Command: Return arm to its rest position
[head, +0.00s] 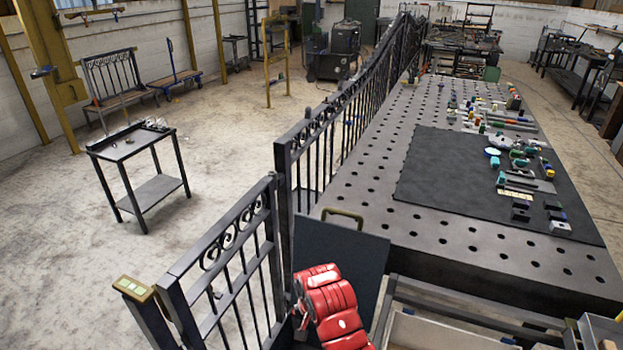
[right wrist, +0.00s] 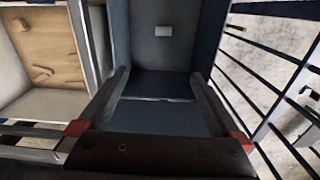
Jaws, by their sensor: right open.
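My right arm's red wrist comes in at the bottom of the head view, in front of a dark upright panel (head: 325,250). My right gripper (right wrist: 160,76) shows in the right wrist view with its two dark fingers spread apart and nothing between them. Beyond the fingers is a dark blue-grey box-like space with a small pale patch (right wrist: 163,31) at its far end. The black scroll gate (head: 240,262) stands just left of my right arm in the head view. My left gripper is in neither view.
A perforated steel table (head: 370,205) with a dark mat and several tools lies to the right. A brass handle (head: 343,214) tops the panel. A brass-capped post (head: 133,289) stands left of the gate. A small cart (head: 133,145) stands on open floor further left.

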